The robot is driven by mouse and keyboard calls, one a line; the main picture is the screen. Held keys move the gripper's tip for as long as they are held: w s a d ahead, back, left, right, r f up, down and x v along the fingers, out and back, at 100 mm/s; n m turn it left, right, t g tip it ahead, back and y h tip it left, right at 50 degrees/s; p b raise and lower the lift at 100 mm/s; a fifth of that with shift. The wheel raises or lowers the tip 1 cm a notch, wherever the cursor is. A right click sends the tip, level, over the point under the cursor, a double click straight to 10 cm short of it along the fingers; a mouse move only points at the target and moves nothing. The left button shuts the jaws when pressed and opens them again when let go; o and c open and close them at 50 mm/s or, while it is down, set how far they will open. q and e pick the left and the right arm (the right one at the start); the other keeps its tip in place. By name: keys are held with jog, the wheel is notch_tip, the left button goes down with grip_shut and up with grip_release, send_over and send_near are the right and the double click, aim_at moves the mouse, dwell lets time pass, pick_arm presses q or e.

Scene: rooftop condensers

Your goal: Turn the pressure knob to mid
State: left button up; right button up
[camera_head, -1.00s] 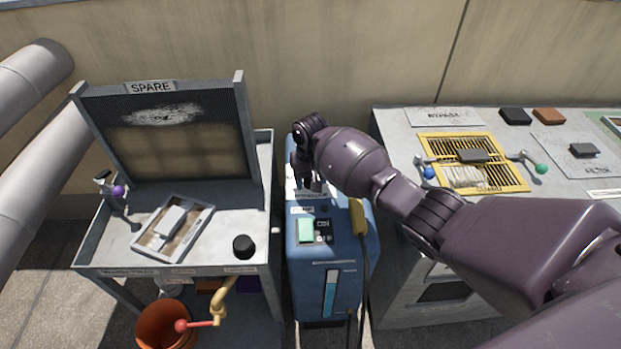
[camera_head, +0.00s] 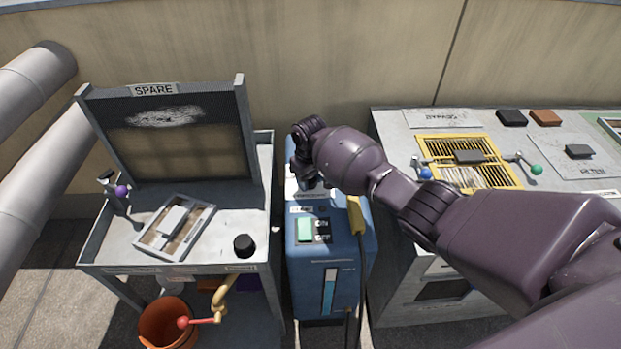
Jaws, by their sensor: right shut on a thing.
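My right gripper (camera_head: 308,180) reaches down over the top of the blue machine (camera_head: 305,262), near its back edge. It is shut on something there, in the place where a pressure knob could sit. My own wrist and fingers hide the held thing, so its shape and setting cannot be told. The machine's top also has a green switch (camera_head: 305,230) beside ON and OFF lettering, in front of the gripper. A blue level gauge (camera_head: 328,292) is on its front face. My left gripper is not in view.
A grey cart (camera_head: 200,268) with a SPARE panel (camera_head: 175,140), a black knob (camera_head: 244,246) and a framed filter stands left. A grey bench (camera_head: 395,150) with a yellow grille (camera_head: 432,148) stands right. An orange bucket (camera_head: 165,325) is below the cart. A yellow-handled cable hangs by the machine.

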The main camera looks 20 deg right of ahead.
jog(key=n, duration=0.3)
jog(key=shift+n+p, duration=0.3)
jog(key=shift+n, duration=0.1)
jog(key=n, duration=0.3)
jog(key=shift+n, duration=0.6)
jog(key=o, duration=0.9)
jog(key=shift+o, duration=0.2)
